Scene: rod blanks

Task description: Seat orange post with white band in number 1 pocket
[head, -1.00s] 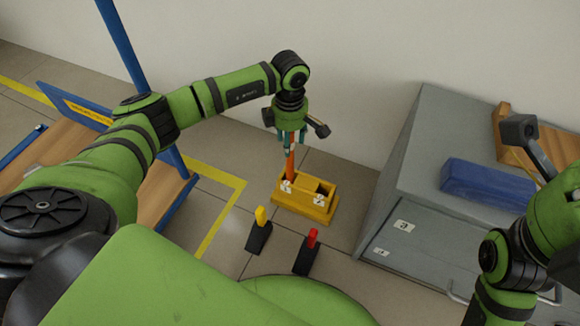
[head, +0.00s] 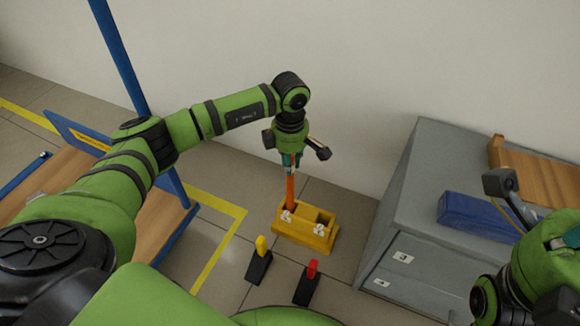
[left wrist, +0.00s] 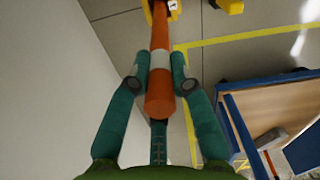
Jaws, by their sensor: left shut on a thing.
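My left gripper (head: 291,163) is shut on the orange post (head: 290,192), near its white band. In the left wrist view the fingers close from both sides on the white band (left wrist: 160,64) of the post, whose top end faces the camera. The post stands about upright, its lower end at the left pocket of the yellow block (head: 307,238). How deep it sits there, if at all, I cannot tell. The block carries two small white labels, too small to read surely; its right pocket looks empty. My right gripper (head: 567,240) is partly cut off at the right edge.
A yellow-topped dark piece (head: 260,262) and a red-topped dark piece (head: 307,284) stand in front of the block. A grey cabinet (head: 405,215) with a blue box (head: 475,216) is to the right. A blue-framed wooden table (head: 160,215) is left.

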